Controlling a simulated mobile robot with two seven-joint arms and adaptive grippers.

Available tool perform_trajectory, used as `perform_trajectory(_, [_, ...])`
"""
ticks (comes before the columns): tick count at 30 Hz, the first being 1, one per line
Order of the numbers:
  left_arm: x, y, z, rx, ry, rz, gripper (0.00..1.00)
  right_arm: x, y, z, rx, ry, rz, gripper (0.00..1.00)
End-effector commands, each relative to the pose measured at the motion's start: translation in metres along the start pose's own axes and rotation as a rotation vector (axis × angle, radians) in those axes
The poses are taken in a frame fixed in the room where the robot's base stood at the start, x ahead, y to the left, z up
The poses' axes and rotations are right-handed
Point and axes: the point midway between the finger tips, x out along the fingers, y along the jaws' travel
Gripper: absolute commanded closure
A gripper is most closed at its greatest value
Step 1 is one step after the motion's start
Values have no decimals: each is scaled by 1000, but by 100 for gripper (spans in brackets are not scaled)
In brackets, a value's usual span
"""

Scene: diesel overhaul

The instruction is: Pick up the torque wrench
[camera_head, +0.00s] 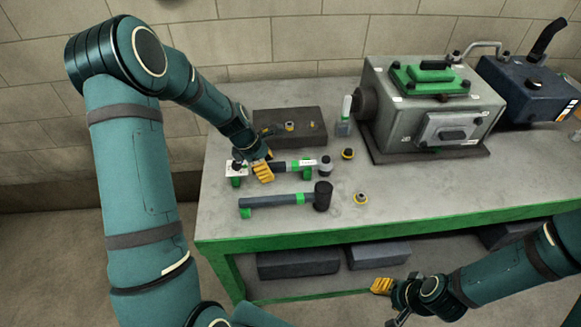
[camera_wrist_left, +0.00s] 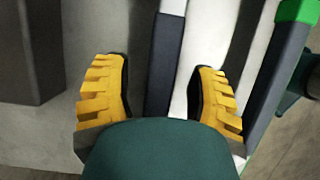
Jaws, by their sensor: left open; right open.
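The torque wrench (camera_head: 292,167) lies on the workbench on green rests. It has a dark shaft, a green band and a round grey head at its right end. My left gripper (camera_head: 263,171) is at the left part of the wrench, and its body hides some of it. In the left wrist view, the open yellow fingers of my left gripper (camera_wrist_left: 160,85) stand on either side of the wrench's dark shaft (camera_wrist_left: 165,60), with gaps on both sides. My right gripper (camera_head: 383,286) is open, low in front of the workbench and away from the wrench.
A black mallet (camera_head: 275,200) lies parallel in front of the wrench; its handle (camera_wrist_left: 283,70) is close to the right finger. A dark tray (camera_head: 275,117) is behind. Small yellow-ringed parts (camera_head: 361,198) lie to the right. A grey engine block (camera_head: 410,100) stands farther right.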

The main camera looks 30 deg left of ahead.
Motion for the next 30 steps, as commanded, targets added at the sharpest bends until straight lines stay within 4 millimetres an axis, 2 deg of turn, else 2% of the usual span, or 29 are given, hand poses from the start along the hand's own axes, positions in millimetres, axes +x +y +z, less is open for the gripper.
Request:
perform_trajectory(3, [7, 0, 0, 0, 0, 1, 43, 1, 0, 1, 0, -1, 0, 53])
perform_trajectory(10, [7, 0, 0, -1, 0, 1, 44, 0, 0, 1, 0, -1, 0, 53])
perform_trajectory(12, [7, 0, 0, -1, 0, 1, 68, 1, 0, 0, 0, -1, 0, 53])
perform_trajectory(15, [7, 0, 0, -1, 0, 1, 100, 1, 0, 0, 0, -1, 0, 53])
perform_trajectory(30, [5, 0, 2, 0, -1, 1, 100, 0, 0, 0, 0, 0, 0, 53])
